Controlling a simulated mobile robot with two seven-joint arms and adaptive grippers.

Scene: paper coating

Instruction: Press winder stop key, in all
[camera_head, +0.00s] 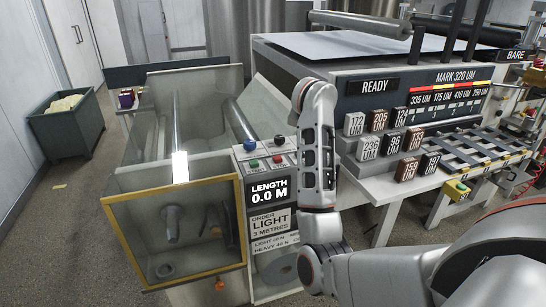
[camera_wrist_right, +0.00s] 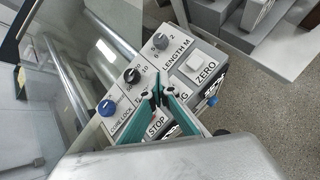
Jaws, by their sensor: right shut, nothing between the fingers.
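The winder's control panel (camera_wrist_right: 183,88) fills the middle of the right wrist view. The word STOP (camera_wrist_right: 157,126) is printed between the green fingers of my right gripper (camera_wrist_right: 160,95). The fingers are shut with nothing between them and cover part of the panel, including the stop key itself. I cannot tell whether the tips touch it. In the head view the panel shows a red button (camera_head: 278,158) and a green button (camera_head: 253,163). My right arm (camera_head: 318,150) stands just right of them; its fingers cannot be made out there. My left gripper is out of view.
A blue core lock knob (camera_wrist_right: 107,107), a black dial (camera_wrist_right: 131,75), a length dial (camera_wrist_right: 160,41) and a ZERO key (camera_wrist_right: 200,66) surround the fingers. The length display (camera_head: 269,191) reads 0.0 M.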

